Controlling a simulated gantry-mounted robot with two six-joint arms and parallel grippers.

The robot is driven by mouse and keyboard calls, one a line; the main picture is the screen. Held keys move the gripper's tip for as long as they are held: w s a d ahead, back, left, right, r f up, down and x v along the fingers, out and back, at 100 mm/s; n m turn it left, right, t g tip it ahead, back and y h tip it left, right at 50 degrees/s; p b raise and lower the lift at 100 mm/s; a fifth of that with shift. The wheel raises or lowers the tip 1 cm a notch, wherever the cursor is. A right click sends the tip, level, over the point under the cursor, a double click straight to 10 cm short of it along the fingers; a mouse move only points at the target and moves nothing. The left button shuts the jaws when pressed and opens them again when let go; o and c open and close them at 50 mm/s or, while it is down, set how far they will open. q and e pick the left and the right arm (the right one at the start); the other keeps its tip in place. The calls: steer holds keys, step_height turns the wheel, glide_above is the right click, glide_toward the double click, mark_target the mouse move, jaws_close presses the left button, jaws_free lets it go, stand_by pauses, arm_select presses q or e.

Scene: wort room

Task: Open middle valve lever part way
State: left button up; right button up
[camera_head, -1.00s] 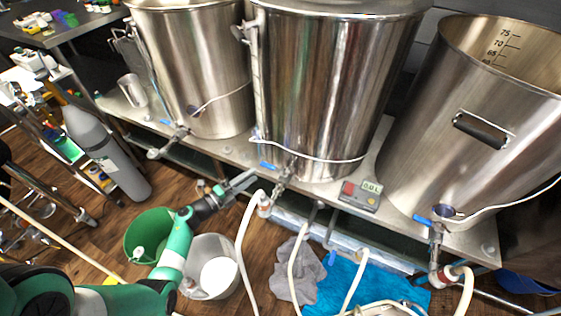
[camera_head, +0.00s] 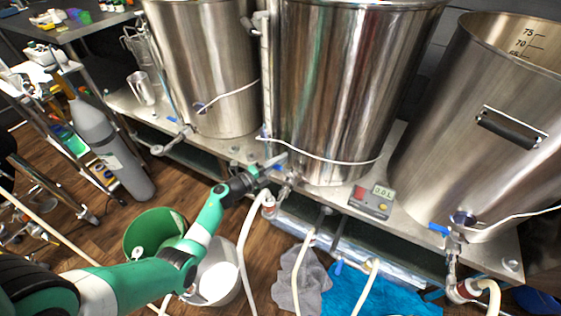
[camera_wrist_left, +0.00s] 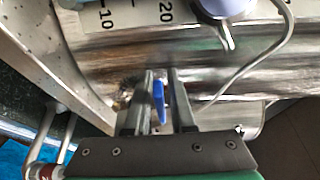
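The middle valve (camera_head: 284,190) sits low on the front of the middle steel kettle (camera_head: 340,90). Its blue lever (camera_wrist_left: 159,101) shows in the left wrist view, between the two fingers of my left gripper (camera_wrist_left: 163,82). The fingers are apart, with a visible gap beside the lever on the right; the left finger is close to it. In the head view my left gripper (camera_head: 274,164) is at the middle valve and hides most of the lever. My right gripper is not in view.
The left valve (camera_head: 172,140) and right valve with blue lever (camera_head: 440,231) flank it. White hose (camera_head: 245,240), green bucket (camera_head: 150,228), grey cloth (camera_head: 298,285) and blue cloth (camera_head: 375,295) lie below.

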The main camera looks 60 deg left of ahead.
arm_select(q)
jaws_close()
stand_by(1.1)
